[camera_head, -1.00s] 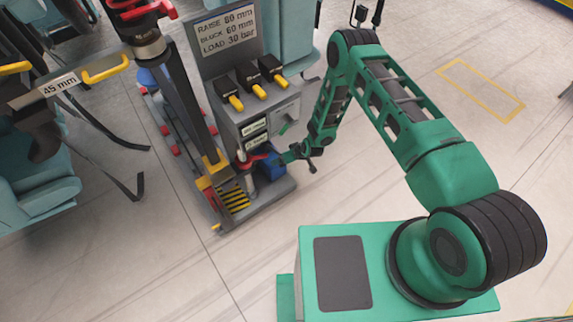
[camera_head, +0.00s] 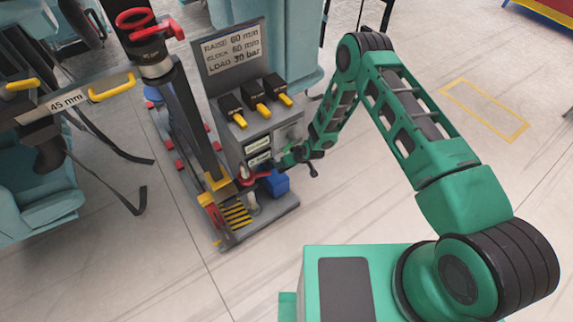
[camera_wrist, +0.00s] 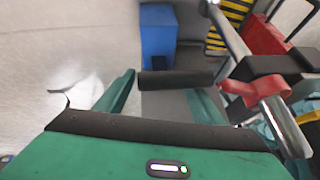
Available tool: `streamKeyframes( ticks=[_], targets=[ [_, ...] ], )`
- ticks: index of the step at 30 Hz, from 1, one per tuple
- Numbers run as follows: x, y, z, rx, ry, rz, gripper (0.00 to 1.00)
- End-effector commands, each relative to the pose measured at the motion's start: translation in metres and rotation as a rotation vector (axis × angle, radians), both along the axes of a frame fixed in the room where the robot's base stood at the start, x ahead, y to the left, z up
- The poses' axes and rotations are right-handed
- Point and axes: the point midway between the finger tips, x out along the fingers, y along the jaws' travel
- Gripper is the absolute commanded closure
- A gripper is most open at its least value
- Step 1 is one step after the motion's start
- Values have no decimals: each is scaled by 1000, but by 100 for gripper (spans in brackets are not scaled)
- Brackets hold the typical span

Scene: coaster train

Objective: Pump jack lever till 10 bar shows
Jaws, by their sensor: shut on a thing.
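In the wrist view the dark cylindrical grip of the jack lever (camera_wrist: 176,80) lies across between the green fingers of my gripper (camera_wrist: 168,88), which is shut on it. A metal bar with a red collar (camera_wrist: 250,91) runs past the right end of the grip. In the head view my gripper (camera_head: 278,163) is at the front of the jack stand, above a blue box (camera_head: 278,185). The lever is mostly hidden there by my gripper. I cannot make out a pressure reading in either view.
A panel (camera_head: 233,50) on the stand reads RAISE, BLOCK and LOAD 30 bar. Several yellow-tipped dark valves (camera_head: 255,98) sit below it. A bar labelled 45 mm (camera_head: 67,102) is at the left. Teal seats (camera_head: 45,205) stand further left. Floor right of the stand is clear.

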Motion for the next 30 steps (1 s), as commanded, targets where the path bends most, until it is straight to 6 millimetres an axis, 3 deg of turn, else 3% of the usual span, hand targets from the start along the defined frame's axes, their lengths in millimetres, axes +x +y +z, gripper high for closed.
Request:
streamKeyframes(
  ticks=[1,7,8,11,30],
  targets=[
    [-8,21,4,29,8,17,78],
    [-8,21,4,29,7,17,78],
    [-7,21,4,29,7,17,30],
    [-7,20,3,29,6,15,6],
    [-4,13,2,21,4,8,5]
  ],
)
